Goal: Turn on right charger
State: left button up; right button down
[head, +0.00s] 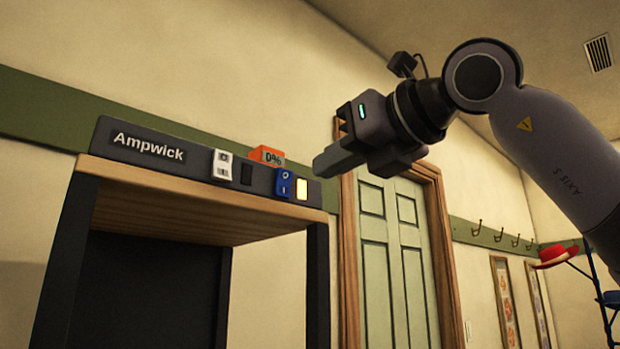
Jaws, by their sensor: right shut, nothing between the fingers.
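A dark charger unit (197,160) marked "Ampwick" stands on a wooden-topped table. Its front has a white rocker switch (222,165) with a dark, unlit square (246,174) beside it. Farther right is a blue rocker switch (284,184) with a glowing yellow-white square (303,190) beside it. An orange block (266,155) reading "0%" sits on top between the two switches. My right gripper (322,166) is shut and empty, just above and right of the blue switch, apart from it in the picture. My left gripper is out of view.
The wooden tabletop (190,205) rests on dark legs. A green door (395,260) with a wooden frame is behind. Wall hooks (497,234) and a red hat (556,256) are at the right. The space around my right gripper looks free.

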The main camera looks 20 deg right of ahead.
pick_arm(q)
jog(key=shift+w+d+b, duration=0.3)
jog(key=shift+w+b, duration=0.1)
pick_arm(e)
jog(key=v, duration=0.6)
jog(key=shift+d+f, duration=0.2)
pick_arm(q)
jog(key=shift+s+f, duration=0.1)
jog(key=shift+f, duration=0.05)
